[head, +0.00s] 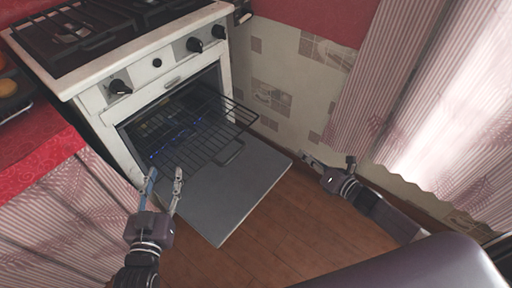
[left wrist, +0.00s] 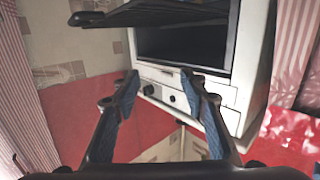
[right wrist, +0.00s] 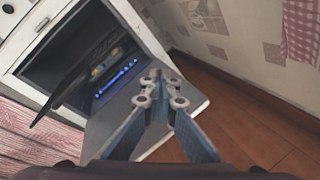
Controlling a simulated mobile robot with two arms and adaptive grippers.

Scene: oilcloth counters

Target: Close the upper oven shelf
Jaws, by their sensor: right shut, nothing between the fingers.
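The white oven (head: 105,105) stands with its grey door (head: 225,195) folded down. A black wire shelf (head: 215,120) sticks out of the oven above the door; it shows as a dark slanted rack (right wrist: 75,75) in the right wrist view and a dark slab (left wrist: 150,12) in the left wrist view. My left gripper (head: 165,178) is open and empty, near the left side of the door, in front of the shelf and apart from it. My right gripper (head: 328,166) is shut and empty, right of the door, near the wall.
Hob grates (head: 70,30) and knobs (head: 120,87) sit above the oven opening. A red counter (head: 40,150) with a striped curtain is at left. A patterned wall (head: 300,85) and pink curtain close off the right. Wooden floor (head: 275,235) is clear before the door.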

